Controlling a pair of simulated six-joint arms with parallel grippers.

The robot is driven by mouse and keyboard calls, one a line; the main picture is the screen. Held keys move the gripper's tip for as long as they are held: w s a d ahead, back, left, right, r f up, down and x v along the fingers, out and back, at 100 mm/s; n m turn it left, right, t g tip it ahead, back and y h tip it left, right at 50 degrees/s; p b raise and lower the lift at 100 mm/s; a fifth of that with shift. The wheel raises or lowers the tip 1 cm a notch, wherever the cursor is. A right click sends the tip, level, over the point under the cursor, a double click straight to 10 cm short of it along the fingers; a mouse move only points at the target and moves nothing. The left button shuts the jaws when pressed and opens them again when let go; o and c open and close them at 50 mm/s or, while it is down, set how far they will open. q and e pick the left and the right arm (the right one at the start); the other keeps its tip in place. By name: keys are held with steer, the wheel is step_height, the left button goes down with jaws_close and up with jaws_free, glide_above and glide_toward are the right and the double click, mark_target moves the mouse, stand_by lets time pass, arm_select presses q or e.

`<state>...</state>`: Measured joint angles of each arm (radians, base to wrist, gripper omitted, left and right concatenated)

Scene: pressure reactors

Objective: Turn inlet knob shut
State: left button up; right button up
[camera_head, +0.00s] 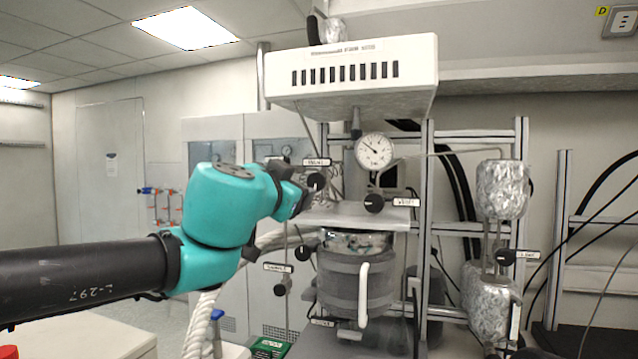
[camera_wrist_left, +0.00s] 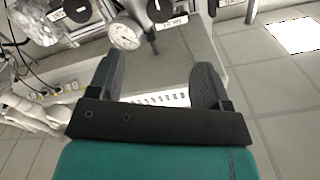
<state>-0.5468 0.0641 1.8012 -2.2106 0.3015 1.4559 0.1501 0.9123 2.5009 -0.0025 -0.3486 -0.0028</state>
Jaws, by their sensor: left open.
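A round black knob (camera_head: 316,181) with a small white label (camera_head: 317,161) above it sits left of the pressure gauge. The label is too small to read surely, so I cannot be certain it is the inlet knob. In the left wrist view, which is upside down, this knob (camera_wrist_left: 158,10) is at the top edge, beyond the fingers. My left gripper (camera_head: 308,193) is close by it in the head view, partly hidden by its own wrist. In the wrist view the left gripper (camera_wrist_left: 158,70) has its fingers spread, with nothing between them. My right gripper is not in view.
A white-faced gauge (camera_head: 374,150) is right of that knob, with another black knob (camera_head: 374,203) below it. A large grey-white slotted box (camera_head: 352,75) overhangs them. The reactor vessel (camera_head: 355,280) stands below; foil-wrapped cylinders (camera_head: 502,190) are at right.

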mark_target(315, 182)
arm_select(q)
steer(key=x, duration=1.7)
steer(key=shift+f, duration=0.1)
steer(key=shift+c, duration=0.5)
steer(key=c, duration=0.8)
